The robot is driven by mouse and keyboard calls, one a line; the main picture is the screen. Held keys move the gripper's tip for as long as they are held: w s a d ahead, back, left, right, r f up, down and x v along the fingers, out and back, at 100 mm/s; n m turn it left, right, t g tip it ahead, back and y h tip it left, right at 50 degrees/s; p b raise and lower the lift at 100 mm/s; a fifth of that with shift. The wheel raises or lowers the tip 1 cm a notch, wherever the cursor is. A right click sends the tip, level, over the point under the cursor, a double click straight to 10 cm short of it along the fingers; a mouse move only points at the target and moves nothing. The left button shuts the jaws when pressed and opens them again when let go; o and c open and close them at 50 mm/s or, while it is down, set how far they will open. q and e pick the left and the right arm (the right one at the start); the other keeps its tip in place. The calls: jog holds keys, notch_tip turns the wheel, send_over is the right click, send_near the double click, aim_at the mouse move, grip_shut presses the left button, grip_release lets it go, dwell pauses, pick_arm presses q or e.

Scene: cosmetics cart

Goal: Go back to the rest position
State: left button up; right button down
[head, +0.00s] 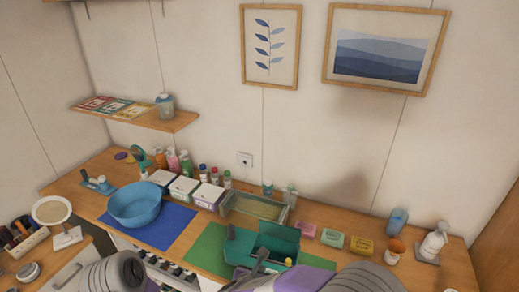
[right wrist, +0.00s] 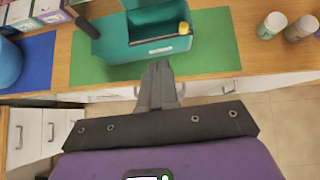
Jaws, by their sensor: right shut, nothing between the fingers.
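My right gripper (right wrist: 158,72) is shut and empty in the right wrist view. A teal case (right wrist: 119,50) stands open on that mat, beyond the fingers. In the head view the right gripper (head: 262,257) shows at the bottom, overlapping the front of the teal case (head: 283,238). A grey link of my left arm shows at the bottom left. My left gripper is out of the picture.
The wooden counter (head: 460,266) runs along the wall. A blue bowl (head: 136,208) stands on a blue mat (head: 172,229) at left. Boxes and bottles line the back. Open floor (right wrist: 290,110) lies in front.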

pick_arm(q)
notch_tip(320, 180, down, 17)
jog(key=b, duration=1.6)
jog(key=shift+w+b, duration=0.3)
pick_arm(e)
jog(key=s+d+f+m+g+y, duration=0.2)
jog(key=s+f+m, duration=0.4)
jog(key=f+m, duration=0.5)
jog(key=s+d+f+m+g+y, duration=0.2)
jog(key=s+d+f+m+g, duration=0.2)
jog(key=f+m, duration=0.8)
jog(key=s+d+f+m+g+y, duration=0.2)
jog(key=s+f+m, duration=0.7)
jog(key=f, duration=1.1)
jog(key=d+m+y, duration=0.1)
jog(key=m, duration=0.2)
jog(key=shift+d+g, duration=0.3)
jog(key=shift+g, duration=0.1)
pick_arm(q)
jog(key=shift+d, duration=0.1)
pick_arm(e)
jog(key=shift+d, duration=0.1)
